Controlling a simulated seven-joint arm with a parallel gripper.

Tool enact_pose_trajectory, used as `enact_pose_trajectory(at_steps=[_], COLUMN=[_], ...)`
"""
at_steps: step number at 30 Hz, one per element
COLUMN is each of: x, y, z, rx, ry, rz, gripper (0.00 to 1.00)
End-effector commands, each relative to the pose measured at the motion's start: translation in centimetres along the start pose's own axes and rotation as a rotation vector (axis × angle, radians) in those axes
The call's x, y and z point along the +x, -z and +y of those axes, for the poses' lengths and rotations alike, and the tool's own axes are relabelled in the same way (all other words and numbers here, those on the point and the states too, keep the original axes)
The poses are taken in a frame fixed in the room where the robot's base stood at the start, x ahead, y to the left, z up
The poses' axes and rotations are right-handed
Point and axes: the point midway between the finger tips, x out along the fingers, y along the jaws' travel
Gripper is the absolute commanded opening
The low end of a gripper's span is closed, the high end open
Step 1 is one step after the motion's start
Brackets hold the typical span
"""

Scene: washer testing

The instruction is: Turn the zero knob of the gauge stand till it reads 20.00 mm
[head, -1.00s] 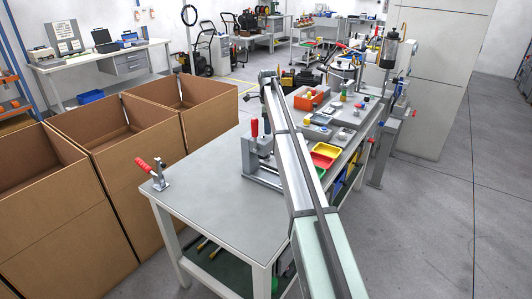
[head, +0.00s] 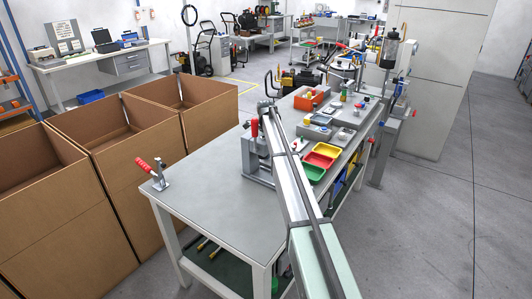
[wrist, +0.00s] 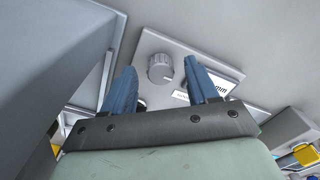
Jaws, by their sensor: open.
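In the wrist view, the grey ribbed zero knob (wrist: 160,68) sits on the pale grey plate of the gauge stand (wrist: 178,44). A pointer mark shows at the knob's lower right. My gripper (wrist: 158,64) has two blue fingers spread apart, one on each side of the knob in the picture. Nothing is between them in a grip, and I cannot tell how far above the knob they are. The display (wrist: 219,87) is mostly behind the right finger; only "mm" shows and the number is hidden. In the head view my arm hides the gripper and the knob.
A big grey surface (wrist: 45,60) is close on the wrist view's left.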

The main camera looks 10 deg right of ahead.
Motion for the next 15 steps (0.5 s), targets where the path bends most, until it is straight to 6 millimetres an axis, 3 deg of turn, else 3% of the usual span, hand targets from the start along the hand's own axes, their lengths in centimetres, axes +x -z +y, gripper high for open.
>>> enact_pose_trajectory(at_steps=[14, 15], x=[1.03, 1.02], y=[0.0, 0.0], z=[0.0, 0.0], rx=[0.0, 0.0], ry=[0.0, 0.0], rz=[0.0, 0.0], gripper=[0.59, 0.55])
